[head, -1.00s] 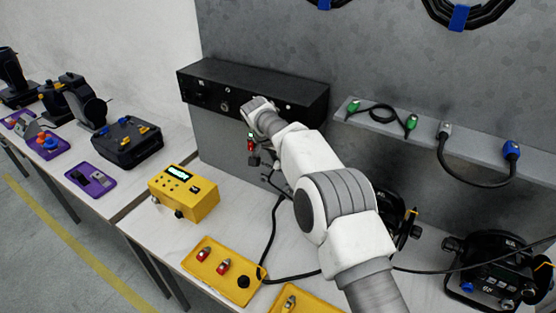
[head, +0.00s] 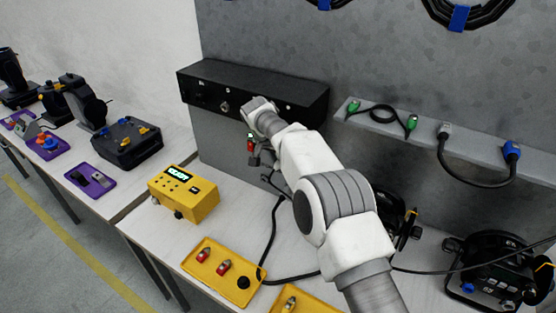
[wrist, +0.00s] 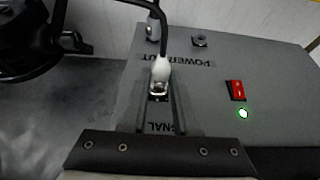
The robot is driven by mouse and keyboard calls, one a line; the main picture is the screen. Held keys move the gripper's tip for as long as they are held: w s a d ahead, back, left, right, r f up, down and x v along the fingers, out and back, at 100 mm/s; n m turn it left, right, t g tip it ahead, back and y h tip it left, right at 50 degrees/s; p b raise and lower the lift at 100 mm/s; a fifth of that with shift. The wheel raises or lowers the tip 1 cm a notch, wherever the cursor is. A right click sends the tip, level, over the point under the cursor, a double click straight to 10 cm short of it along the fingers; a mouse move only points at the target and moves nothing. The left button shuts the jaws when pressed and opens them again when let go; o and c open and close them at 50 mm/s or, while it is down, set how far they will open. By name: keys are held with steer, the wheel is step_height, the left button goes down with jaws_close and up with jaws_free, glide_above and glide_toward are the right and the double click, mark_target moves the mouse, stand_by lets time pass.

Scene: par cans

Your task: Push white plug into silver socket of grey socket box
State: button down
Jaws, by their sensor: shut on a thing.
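The white plug (wrist: 160,70), with a dark cable from its back, is between the fingers of my gripper (wrist: 159,104) in the wrist view. My gripper is shut on it. The grey socket box (wrist: 205,78) fills the middle and right of that view. The plug's metal front end is at the box face, by a silver-rimmed socket (wrist: 158,91); I cannot tell how deep it sits. In the head view my arm covers most of this, and the plug is not clear.
The box has a red switch (wrist: 236,90), a green light (wrist: 243,113) and another socket (wrist: 199,40). A black unit (head: 300,95) is above my gripper. Yellow trays (head: 207,268) and a yellow meter (head: 200,205) stand on the bench. A loose cable (head: 272,240) lies there.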

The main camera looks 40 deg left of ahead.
steer(key=shift+w+a+p, duration=0.1)
steer(key=shift+w+p, duration=0.6)
steer(key=shift+p, duration=0.2)
stand_by(0.5)
steer(key=c, duration=0.6)
jaws_free()
steer(key=shift+b+v, duration=1.05)
steer(key=shift+v, duration=7.65)
steer(key=shift+w+r, duration=0.1)
steer(key=shift+r, duration=0.05)
